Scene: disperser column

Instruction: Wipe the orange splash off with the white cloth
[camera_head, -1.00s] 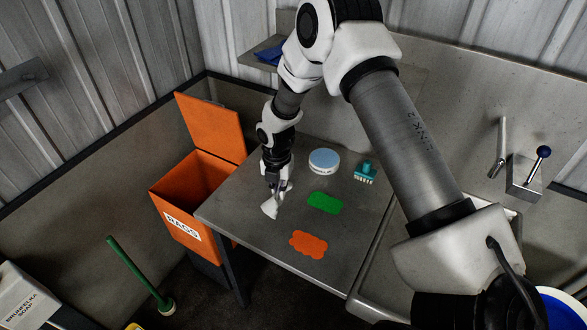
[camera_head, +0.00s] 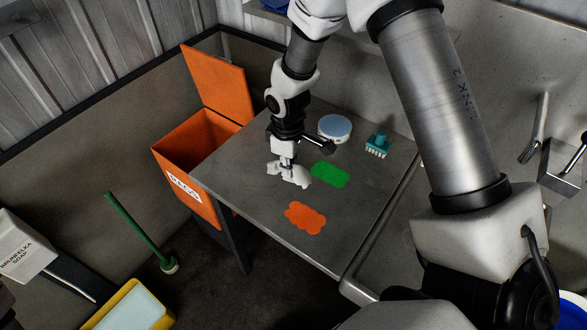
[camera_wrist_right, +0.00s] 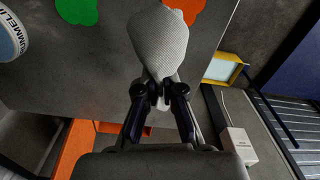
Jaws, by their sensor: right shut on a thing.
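The orange splash (camera_head: 305,218) lies flat near the front edge of the grey metal table (camera_head: 250,205). A green splash (camera_head: 330,175) lies behind it. My right gripper (camera_head: 287,165) is shut on the white cloth (camera_head: 293,176), left of the green splash and behind the orange one. In the right wrist view the gripper (camera_wrist_right: 160,92) pinches the cloth (camera_wrist_right: 160,45), which bulges out beyond the fingertips and covers part of the orange splash (camera_wrist_right: 190,8). I cannot tell whether the cloth touches the table. My left gripper is not in view.
A round tin with a blue top (camera_head: 334,127) and a teal brush (camera_head: 378,144) stand at the table's back. An open orange rag bin (camera_head: 190,145) stands left of the table. A green-handled brush (camera_head: 140,230) and a yellow container (camera_head: 132,305) are at lower left.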

